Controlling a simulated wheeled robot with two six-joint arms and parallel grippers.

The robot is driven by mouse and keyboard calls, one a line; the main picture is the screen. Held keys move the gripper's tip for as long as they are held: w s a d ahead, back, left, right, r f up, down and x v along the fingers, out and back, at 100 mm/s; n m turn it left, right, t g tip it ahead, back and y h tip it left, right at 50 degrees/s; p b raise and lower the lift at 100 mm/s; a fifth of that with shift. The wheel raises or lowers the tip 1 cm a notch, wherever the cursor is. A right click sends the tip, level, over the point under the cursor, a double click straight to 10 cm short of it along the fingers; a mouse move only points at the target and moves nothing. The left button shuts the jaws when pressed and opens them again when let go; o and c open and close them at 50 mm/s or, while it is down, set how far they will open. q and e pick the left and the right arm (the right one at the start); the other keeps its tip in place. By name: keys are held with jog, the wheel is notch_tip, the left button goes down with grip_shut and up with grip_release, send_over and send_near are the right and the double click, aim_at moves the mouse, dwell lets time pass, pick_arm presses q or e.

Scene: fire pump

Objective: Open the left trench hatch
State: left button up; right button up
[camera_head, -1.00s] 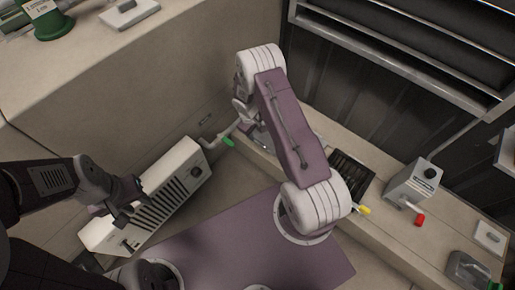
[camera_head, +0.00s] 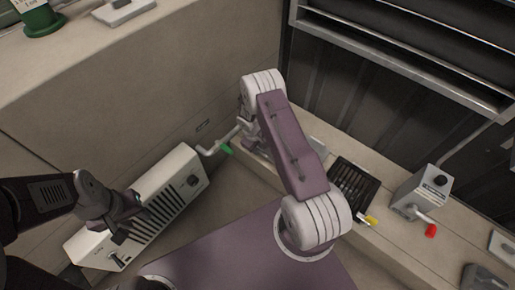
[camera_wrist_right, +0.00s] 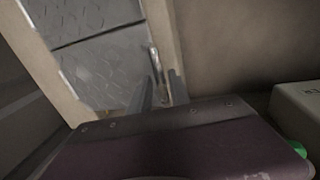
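Grey diamond-plate hatch panels (camera_wrist_right: 100,65) lie in a pale frame at the upper left of the right wrist view, with a dark seam between them. I cannot tell which is the left trench hatch. They look flat and shut. A thin metal strip or handle (camera_wrist_right: 155,62) runs along their right edge. My right gripper (camera_wrist_right: 162,88) has its two fingers apart near the lower end of that strip; contact is unclear. In the head view my right arm hides most of this gripper. My left gripper (camera_head: 130,215) hangs over the white louvred box, its fingers unclear.
The white louvred box (camera_head: 165,190) stands by the left wall with a pipe and green lever (camera_head: 227,149). On the right ledge are a black grille (camera_head: 352,188), a yellow-handled valve (camera_head: 371,220) and a grey box (camera_head: 420,190) with a red-tipped lever (camera_head: 431,230).

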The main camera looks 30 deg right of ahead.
grip_shut()
dwell(1.1)
pick_arm(q)
jog(key=shift+r, duration=0.1)
pick_arm(e)
jog(key=shift+r, duration=0.15)
